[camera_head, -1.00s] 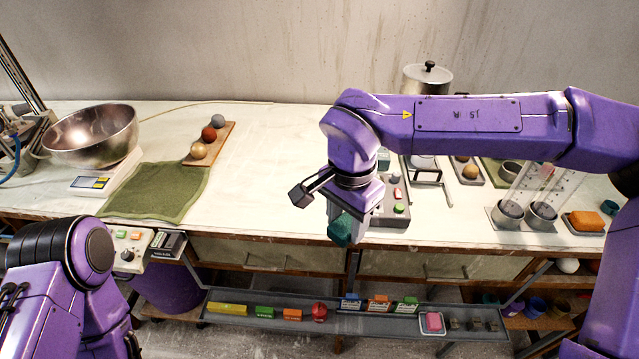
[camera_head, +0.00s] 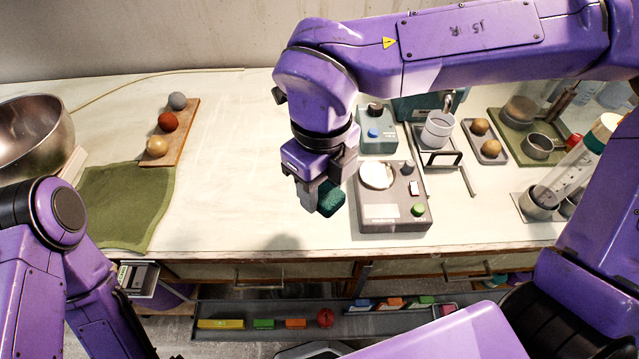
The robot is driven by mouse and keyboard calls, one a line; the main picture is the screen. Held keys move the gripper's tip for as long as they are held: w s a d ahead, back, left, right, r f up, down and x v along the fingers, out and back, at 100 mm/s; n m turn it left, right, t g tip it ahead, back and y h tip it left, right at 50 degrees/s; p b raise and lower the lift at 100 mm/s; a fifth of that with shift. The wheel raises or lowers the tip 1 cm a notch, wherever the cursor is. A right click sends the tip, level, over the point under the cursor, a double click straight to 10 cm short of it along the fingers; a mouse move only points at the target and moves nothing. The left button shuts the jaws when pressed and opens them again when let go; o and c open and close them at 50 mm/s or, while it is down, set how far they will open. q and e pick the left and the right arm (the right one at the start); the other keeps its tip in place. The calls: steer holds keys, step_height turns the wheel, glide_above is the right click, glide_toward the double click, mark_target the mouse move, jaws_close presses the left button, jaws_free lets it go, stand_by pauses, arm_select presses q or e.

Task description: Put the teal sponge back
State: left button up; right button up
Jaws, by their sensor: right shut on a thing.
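The teal sponge (camera_head: 328,201) is a small dark teal block. My right gripper (camera_head: 321,196) is shut on it and holds it above the bench, just left of a grey control box. The fingers hide part of the sponge. My left arm shows at the lower left, but its gripper is not in view.
The grey box (camera_head: 394,212) with a white dish and knobs stands right of the sponge. A green cloth (camera_head: 122,208), a metal bowl (camera_head: 32,138) and a wooden board with balls (camera_head: 173,135) lie left. The middle bench is clear. A trough (camera_head: 262,308) runs below the front edge.

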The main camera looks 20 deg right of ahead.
steer(key=w+f, duration=0.1)
steer(key=f, duration=0.1)
steer(key=w+d+f, duration=0.1)
steer(key=w+f, duration=0.1)
steer(key=w+d+f, duration=0.1)
steer(key=w+f, duration=0.1)
steer(key=shift+w+f, duration=0.2)
steer(key=shift+f, duration=1.5)
steer(key=shift+s+a+f, duration=0.1)
steer(key=o, duration=0.9)
steer(key=shift+o, duration=0.2)
step_height(320, 180, up, 12)
